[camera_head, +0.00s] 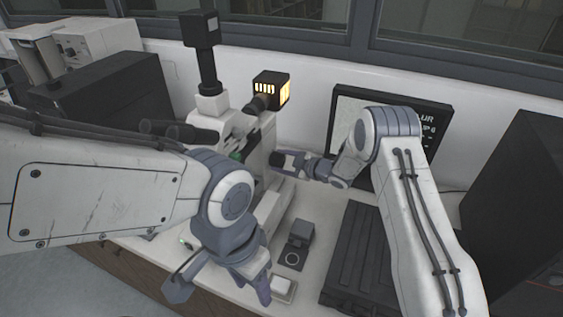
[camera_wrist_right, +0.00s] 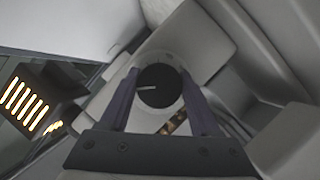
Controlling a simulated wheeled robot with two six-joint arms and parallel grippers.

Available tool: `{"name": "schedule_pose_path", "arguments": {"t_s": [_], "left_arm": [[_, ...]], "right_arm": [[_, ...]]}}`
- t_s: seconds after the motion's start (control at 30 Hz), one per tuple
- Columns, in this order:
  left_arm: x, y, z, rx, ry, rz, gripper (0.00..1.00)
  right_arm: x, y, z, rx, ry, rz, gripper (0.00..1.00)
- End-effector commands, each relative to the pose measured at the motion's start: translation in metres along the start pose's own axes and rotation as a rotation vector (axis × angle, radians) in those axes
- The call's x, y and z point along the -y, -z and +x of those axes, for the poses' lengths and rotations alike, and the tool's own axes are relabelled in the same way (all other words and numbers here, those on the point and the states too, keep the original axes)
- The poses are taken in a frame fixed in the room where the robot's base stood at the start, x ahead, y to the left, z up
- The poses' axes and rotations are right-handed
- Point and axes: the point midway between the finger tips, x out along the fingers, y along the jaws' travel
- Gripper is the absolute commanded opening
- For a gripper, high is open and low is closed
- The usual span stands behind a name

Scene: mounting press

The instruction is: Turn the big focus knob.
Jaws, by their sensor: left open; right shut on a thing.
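The big focus knob (camera_wrist_right: 158,86) is a round black knob with a pale pointer mark, on a light round base on the side of the white microscope (camera_head: 212,118). In the right wrist view my right gripper (camera_wrist_right: 159,76) has a finger on each side of the knob and is shut on it. In the head view my right gripper (camera_head: 284,161) reaches the microscope's right side, and the knob cannot be made out there. My left gripper (camera_head: 221,288) is open and empty, low over the bench in front of the microscope, with its fingers spread.
A black lamp box (camera_head: 271,88) with glowing slots is behind the right gripper. A dark-framed screen (camera_head: 346,103) stands behind my right arm. A dark case (camera_head: 362,262), a small dark device (camera_head: 298,240) and a small white block (camera_head: 284,287) lie on the bench.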

Motion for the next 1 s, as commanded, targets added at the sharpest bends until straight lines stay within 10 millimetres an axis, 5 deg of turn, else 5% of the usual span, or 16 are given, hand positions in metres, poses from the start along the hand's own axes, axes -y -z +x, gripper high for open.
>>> {"name": "schedule_pose_path", "arguments": {"t_s": [0.43,1.0], "left_arm": [[-0.0005,0.0004,-0.0076,0.000,0.000,0.001,0.53],[-0.0006,0.0005,-0.0083,0.000,0.000,0.001,0.53]], "right_arm": [[0.0001,-0.0002,-0.0008,0.007,0.099,0.217,0.08],[0.0010,-0.0007,-0.0007,0.008,0.114,0.253,0.08]]}}
